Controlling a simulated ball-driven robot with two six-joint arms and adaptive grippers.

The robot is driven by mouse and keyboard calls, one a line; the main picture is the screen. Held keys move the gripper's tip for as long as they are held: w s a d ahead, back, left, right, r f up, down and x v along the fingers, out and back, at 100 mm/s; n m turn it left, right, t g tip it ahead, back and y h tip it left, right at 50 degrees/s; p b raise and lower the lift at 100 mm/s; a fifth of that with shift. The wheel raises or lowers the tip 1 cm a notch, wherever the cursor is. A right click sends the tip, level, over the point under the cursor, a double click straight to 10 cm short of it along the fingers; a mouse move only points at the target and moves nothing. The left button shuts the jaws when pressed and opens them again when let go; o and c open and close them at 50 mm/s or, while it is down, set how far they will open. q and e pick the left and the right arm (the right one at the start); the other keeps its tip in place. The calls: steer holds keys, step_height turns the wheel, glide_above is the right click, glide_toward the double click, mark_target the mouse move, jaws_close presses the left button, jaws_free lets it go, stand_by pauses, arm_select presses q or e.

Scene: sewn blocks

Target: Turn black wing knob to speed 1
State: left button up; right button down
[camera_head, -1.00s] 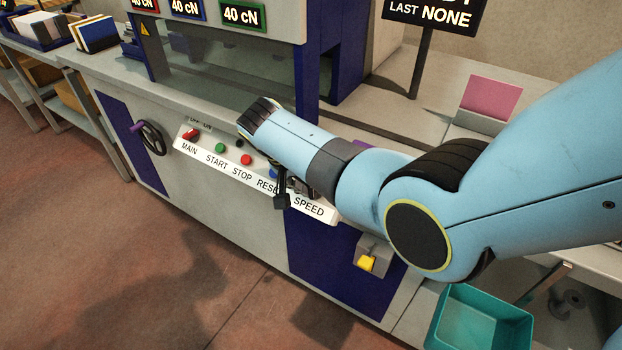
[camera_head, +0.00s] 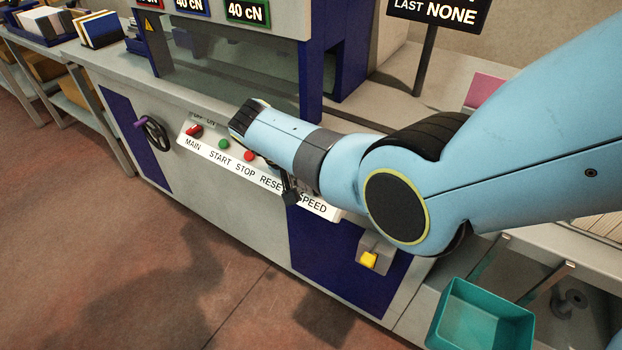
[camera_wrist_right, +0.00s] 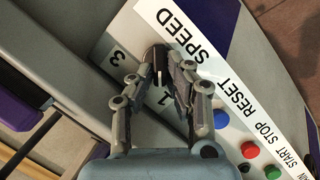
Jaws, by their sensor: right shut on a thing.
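The black wing knob (camera_wrist_right: 156,58) sits between the fingertips of my right gripper (camera_wrist_right: 163,72) in the right wrist view, partly hidden by them. The gripper is shut on it. Beside the knob, the pale dial plate shows the numerals 3 (camera_wrist_right: 115,58) and 1 (camera_wrist_right: 163,97). Which numeral the knob points to cannot be told. The white SPEED label (camera_wrist_right: 187,35) lies just beyond the knob. In the head view my right gripper (camera_head: 290,196) shows only in part at the SPEED end of the panel, and my arm hides the knob. My left gripper is not in view.
The control panel has a red MAIN switch (camera_head: 194,131), a green START button (camera_head: 224,144) and a red STOP button (camera_head: 249,155). A blue button (camera_wrist_right: 221,119) is close to my right fingers.

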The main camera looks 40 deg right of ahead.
steer(key=c, duration=1.3)
jaws_free()
steer(key=v, duration=1.2)
steer(key=s+f+n+y+b, duration=0.1)
steer(key=s+f+n, duration=0.1)
steer(key=s+f, duration=0.7)
steer(key=s+d+f+n+y+b, duration=0.15)
steer(key=s+f, duration=0.35)
steer(key=f, duration=0.8)
steer(key=s+f+n+y+b, duration=0.1)
steer(key=s+f+n+b, duration=0.1)
steer(key=s+f, duration=0.65)
steer(key=shift+t+y, duration=0.6)
steer(key=shift+y, duration=0.25)
steer(key=s+d+f+b, duration=0.1)
steer(key=s+f, duration=0.4)
steer(key=s, duration=0.3)
steer(key=s+d+f+b, duration=0.1)
steer(key=s+d+f, duration=0.1)
steer(key=s+f, duration=0.3)
steer(key=s+d+f, duration=0.1)
steer(key=s+f, duration=0.4)
steer(key=s, duration=0.7)
steer(key=shift+s+d+b, duration=0.3)
steer(key=shift+d+b, duration=0.1)
